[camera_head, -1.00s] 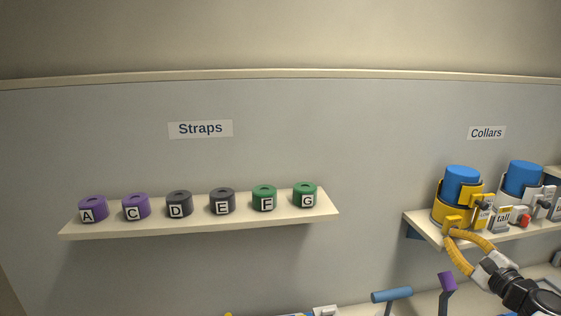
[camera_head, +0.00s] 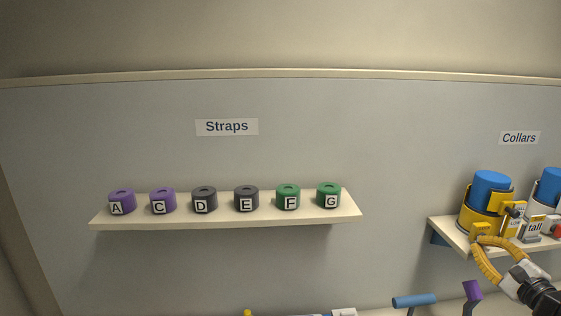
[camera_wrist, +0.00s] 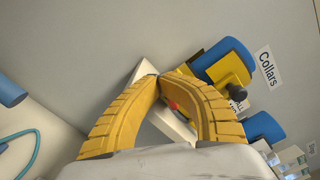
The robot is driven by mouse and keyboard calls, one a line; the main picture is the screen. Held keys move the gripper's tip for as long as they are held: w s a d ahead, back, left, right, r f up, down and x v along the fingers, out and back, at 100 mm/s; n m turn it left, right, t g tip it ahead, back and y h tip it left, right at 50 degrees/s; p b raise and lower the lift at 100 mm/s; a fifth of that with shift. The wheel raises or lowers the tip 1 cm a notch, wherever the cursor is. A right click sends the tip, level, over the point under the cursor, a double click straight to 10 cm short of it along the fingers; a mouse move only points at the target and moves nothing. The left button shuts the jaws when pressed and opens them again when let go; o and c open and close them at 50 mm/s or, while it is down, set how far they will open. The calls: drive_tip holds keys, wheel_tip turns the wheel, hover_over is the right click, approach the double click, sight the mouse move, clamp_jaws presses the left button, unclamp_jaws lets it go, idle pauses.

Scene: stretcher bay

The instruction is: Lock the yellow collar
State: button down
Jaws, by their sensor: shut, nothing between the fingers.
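The yellow collar (camera_head: 468,219) sits around a blue cylinder (camera_head: 491,181) at the left end of the Collars shelf, on the right in the head view. A yellow block (camera_head: 480,229) and a darker knob are on its front. In the wrist view the collar (camera_wrist: 228,70) shows beyond the right finger, partly hidden by it. My gripper (camera_head: 477,240) has ribbed yellow fingers curving together at the tips, with nothing held. The tips are at the collar's lower front; I cannot tell whether they touch it. They also meet in the wrist view (camera_wrist: 156,76).
A second blue cylinder (camera_head: 551,186) with a white collar stands to the right, cut off by the picture edge. A "tall" tag (camera_head: 535,228) is between them. The Straps shelf (camera_head: 225,220) holds several labelled rolls. A blue bar (camera_head: 414,300) and a purple piece (camera_head: 472,290) are below.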

drive_tip(key=shift+r, duration=0.1)
drive_tip(key=shift+w+d+r+b, duration=0.2)
drive_tip(key=shift+d+r+b, duration=0.2)
drive_tip(key=shift+r, duration=0.25)
drive_tip(key=shift+d+r+b, duration=0.3)
drive_tip(key=shift+d, duration=0.05)
drive_tip(key=shift+a+r, duration=0.1)
drive_tip(key=s, duration=0.6)
drive_tip(key=shift+r+b, duration=0.25)
drive_tip(key=shift+b, duration=0.05)
